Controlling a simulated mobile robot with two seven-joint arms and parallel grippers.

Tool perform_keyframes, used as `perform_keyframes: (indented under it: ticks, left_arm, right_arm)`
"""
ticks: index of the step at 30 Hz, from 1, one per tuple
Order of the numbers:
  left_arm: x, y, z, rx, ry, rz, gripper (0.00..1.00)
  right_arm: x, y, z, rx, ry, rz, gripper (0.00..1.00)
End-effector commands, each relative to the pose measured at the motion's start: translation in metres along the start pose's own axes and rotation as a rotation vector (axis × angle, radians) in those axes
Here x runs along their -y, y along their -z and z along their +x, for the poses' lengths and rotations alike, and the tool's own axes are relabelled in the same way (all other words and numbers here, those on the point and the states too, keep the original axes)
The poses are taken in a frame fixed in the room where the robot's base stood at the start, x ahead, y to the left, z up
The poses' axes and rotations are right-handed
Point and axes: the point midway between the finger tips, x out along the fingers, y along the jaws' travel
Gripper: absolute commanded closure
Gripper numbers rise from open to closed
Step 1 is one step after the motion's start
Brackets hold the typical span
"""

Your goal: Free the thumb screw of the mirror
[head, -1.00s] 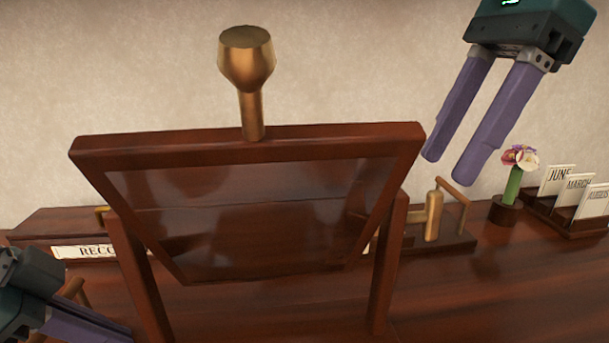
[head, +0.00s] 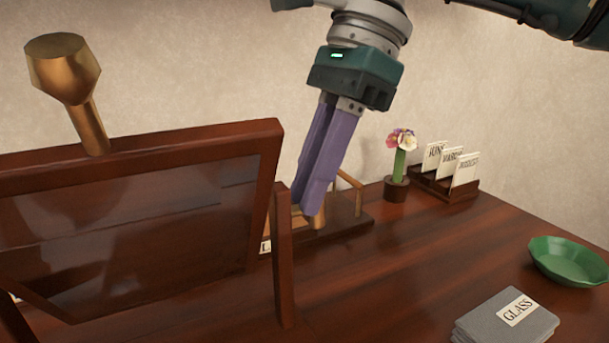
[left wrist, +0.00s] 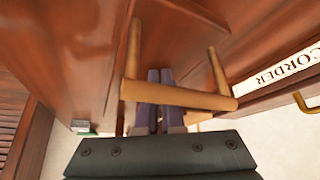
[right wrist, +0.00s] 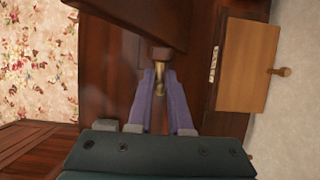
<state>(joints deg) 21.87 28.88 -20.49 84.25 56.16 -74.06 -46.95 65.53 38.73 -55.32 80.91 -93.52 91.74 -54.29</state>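The mirror (head: 140,220) is a dark wood framed panel tilted between posts, with a large brass knob (head: 65,72) on its top edge. Its right post (head: 284,260) stands beside my right gripper (head: 310,208), which points down. In the right wrist view a small brass piece, apparently the thumb screw (right wrist: 159,76), sticks out of dark wood between my right fingertips (right wrist: 158,85). These fingers look open around it; contact is unclear.
A flower pot (head: 397,188) and a card rack (head: 445,187) stand at the back. A green bowl (head: 568,260) and grey stacked pieces labelled GLASS (head: 505,318) lie on the right. The tabletop (head: 430,250) between them is clear. A RECORDER label (left wrist: 290,67) is near my left gripper.

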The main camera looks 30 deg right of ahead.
Motion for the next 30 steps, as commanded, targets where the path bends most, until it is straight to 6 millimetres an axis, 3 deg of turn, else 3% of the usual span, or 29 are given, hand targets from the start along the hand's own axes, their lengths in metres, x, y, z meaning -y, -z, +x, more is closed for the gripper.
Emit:
perform_keyframes:
  ticks: [2, 30]
  left_arm:
    - [-0.0018, -0.0036, 0.0019, 0.01, -0.006, -0.002, 1.0]
    - [-0.0022, -0.0036, 0.0018, 0.01, -0.007, -0.002, 1.0]
  right_arm:
    - [0.0005, 0.0002, 0.0001, 0.0, 0.002, 0.0, 1.0]
    - [0.0003, 0.0004, -0.0008, 0.0, 0.102, -0.043, 1.0]
